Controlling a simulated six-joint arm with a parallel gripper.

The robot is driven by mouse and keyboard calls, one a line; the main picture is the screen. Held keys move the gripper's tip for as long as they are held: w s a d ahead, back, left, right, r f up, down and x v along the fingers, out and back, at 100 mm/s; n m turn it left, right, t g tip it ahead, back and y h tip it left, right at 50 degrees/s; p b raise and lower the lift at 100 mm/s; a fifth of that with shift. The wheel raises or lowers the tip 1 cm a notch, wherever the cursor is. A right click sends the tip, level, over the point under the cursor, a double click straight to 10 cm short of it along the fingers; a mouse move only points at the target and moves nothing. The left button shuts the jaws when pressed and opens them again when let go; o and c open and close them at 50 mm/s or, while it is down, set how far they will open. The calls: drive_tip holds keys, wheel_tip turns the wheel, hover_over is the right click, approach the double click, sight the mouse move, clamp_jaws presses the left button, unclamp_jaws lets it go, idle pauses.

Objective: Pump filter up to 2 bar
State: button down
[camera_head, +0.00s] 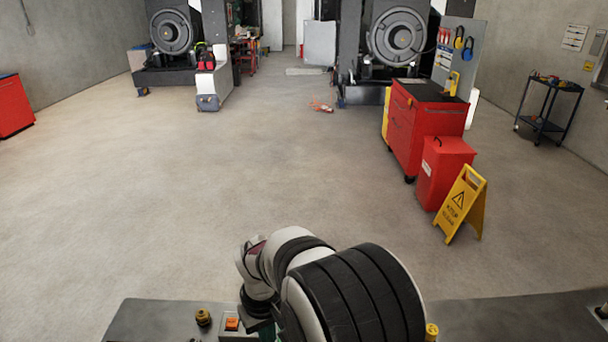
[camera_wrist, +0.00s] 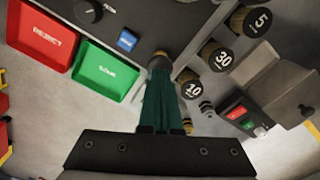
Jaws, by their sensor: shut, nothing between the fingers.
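My gripper (camera_wrist: 158,72) has green fingers, shut and empty, over a grey bench top in the wrist view. A small brass-coloured end (camera_wrist: 160,56) shows just beyond the fingertips; I cannot tell whether they touch it. Round black-topped pieces marked 5 (camera_wrist: 262,20), 30 (camera_wrist: 222,58) and 10 (camera_wrist: 191,88) stand to the right of the fingers. A blue labelled block (camera_wrist: 127,40) lies to the left. I cannot make out a filter, a pump or a pressure reading in either view. In the head view my arm mostly hides the gripper.
A red REJECT tray (camera_wrist: 45,35) and a green tray (camera_wrist: 105,72) lie left in the wrist view; a box with red and green buttons (camera_wrist: 245,115) is right. Two gensets (camera_head: 172,34) (camera_head: 398,40) stand far back. A yellow sign (camera_head: 461,205) stands right; the middle floor is clear.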

drive_tip(key=shift+f, duration=0.15)
idle(1.6)
idle(0.3)
drive_tip(key=shift+f, duration=1.5)
drive_tip(key=shift+r, duration=1.65)
drive_tip(key=shift+f, duration=0.1)
idle(0.4)
drive_tip(key=shift+r, duration=1.9)
